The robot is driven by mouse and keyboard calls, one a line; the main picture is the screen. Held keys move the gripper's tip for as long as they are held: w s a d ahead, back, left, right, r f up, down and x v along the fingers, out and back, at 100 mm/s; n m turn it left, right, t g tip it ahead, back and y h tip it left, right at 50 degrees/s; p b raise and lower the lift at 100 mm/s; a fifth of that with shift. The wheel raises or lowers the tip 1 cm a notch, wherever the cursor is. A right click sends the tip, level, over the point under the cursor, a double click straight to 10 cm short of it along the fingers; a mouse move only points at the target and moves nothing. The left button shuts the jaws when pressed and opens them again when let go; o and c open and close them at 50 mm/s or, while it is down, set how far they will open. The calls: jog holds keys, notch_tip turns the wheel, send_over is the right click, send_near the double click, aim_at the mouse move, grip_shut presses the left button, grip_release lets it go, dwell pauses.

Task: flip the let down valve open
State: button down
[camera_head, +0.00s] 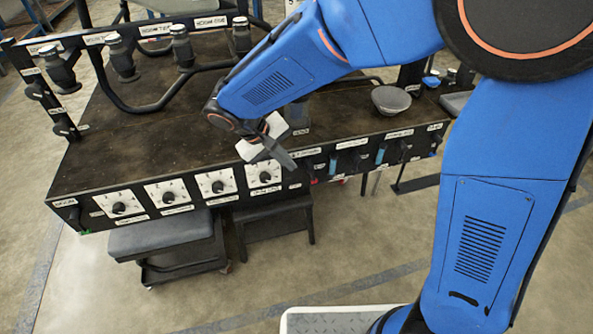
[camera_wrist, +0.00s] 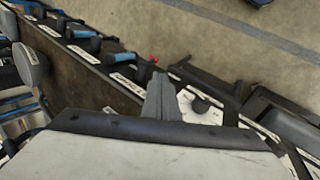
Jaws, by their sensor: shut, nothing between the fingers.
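My gripper (camera_head: 283,157) hangs over the front edge of the black bench (camera_head: 130,165), its grey fingers shut and empty. In the wrist view the fingers (camera_wrist: 162,98) stand together beside the front panel, close to a dark lever and a small red part (camera_wrist: 153,60). To the right of the gripper the front panel carries a row of valves with blue handles (camera_head: 380,153) and black handles, each under a white label. The blue handles also show in the wrist view (camera_wrist: 123,57). The labels are too small to read, so I cannot tell which is the let down valve.
White dial plates with black knobs (camera_head: 217,185) line the panel to the left. Black pipes and valves (camera_head: 182,48) stand on the bench top. A grey bowl (camera_head: 391,99) sits at the right. Dark stools (camera_head: 160,233) are below; the floor in front is mostly clear.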

jog(key=v, duration=0.7)
